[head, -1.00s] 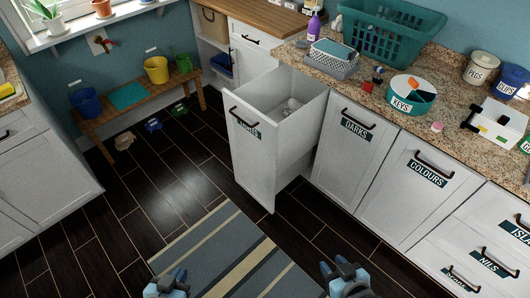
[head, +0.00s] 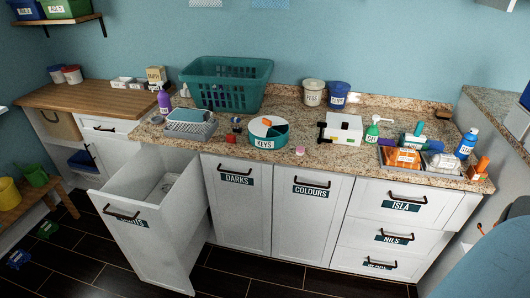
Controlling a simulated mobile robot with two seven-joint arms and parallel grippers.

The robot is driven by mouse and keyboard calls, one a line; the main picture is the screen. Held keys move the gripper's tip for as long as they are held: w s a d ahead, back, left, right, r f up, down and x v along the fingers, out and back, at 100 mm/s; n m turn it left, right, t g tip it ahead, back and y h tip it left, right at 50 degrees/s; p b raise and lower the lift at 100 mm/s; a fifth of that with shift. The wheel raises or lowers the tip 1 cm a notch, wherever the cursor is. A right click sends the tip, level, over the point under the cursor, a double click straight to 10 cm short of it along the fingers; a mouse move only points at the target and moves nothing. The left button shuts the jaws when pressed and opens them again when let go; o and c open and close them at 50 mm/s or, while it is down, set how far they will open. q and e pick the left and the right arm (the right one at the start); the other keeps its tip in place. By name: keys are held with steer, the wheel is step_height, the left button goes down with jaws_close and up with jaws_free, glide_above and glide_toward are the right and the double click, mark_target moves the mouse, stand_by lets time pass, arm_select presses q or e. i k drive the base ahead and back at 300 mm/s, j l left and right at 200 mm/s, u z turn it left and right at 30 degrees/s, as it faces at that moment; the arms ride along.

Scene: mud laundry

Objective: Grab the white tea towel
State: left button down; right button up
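A pale, whitish bundle (head: 163,187) lies deep inside the open pull-out bin (head: 140,232) at the lower left. Its label is partly hidden by the handle. The bundle may be the white tea towel, but it is too small and shaded to be sure. Neither of my grippers is in the head view now.
DARKS (head: 236,210) and COLOURS (head: 312,215) fronts are shut. A blue rounded surface (head: 490,265) fills the lower right corner.

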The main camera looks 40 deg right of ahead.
mark_target(435, 160)
steer(key=z, duration=2.4)
